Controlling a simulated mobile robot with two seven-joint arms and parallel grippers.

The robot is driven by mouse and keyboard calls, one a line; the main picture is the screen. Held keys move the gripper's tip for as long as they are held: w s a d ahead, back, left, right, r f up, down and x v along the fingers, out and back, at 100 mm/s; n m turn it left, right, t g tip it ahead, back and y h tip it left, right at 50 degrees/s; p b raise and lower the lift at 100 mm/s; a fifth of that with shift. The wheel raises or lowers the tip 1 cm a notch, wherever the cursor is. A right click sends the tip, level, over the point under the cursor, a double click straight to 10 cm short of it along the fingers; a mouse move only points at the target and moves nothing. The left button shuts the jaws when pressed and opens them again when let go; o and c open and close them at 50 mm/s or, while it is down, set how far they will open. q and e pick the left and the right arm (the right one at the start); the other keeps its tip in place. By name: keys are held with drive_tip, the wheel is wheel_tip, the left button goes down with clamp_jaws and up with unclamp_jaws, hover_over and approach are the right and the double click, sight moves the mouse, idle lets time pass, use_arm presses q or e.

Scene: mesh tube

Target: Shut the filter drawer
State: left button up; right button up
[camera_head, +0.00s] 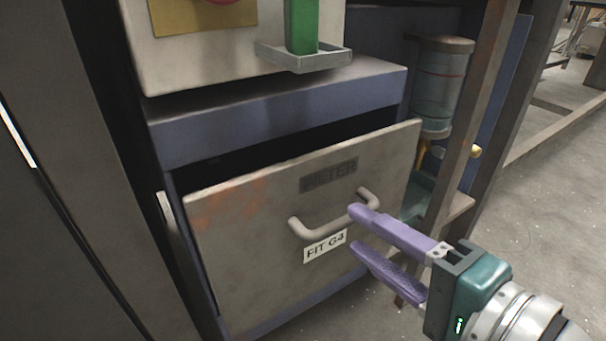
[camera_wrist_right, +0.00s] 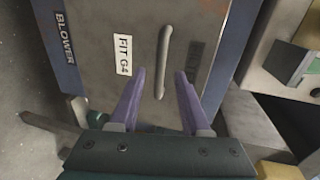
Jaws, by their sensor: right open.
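The filter drawer (camera_head: 260,215) stands pulled out of the blue cabinet (camera_head: 280,108), with a dark gap behind the top of its grey front. The front bears a dark, partly legible plate (camera_head: 329,174), a pale bar handle (camera_head: 306,231) and a white "FIT G4" label (camera_head: 325,246). My right gripper (camera_head: 360,231), with purple fingers, is open at the handle's right end. In the right wrist view, the lower end of the handle (camera_wrist_right: 165,50) shows between the open fingertips (camera_wrist_right: 160,76). I cannot tell whether they touch it. My left gripper is out of view.
A grey box (camera_head: 210,55) with a green lever (camera_head: 302,25) sits above the drawer. A cylindrical canister (camera_head: 442,85) and a brown post (camera_head: 470,110) stand right of the drawer. Dark panels close off the left. Open floor (camera_head: 545,200) lies at the right.

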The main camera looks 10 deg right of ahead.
drive_tip(key=shift+b+x, duration=0.4)
drive_tip(key=shift+x, duration=0.8)
drive_tip(key=shift+w, duration=0.15)
clamp_jaws()
idle(0.4)
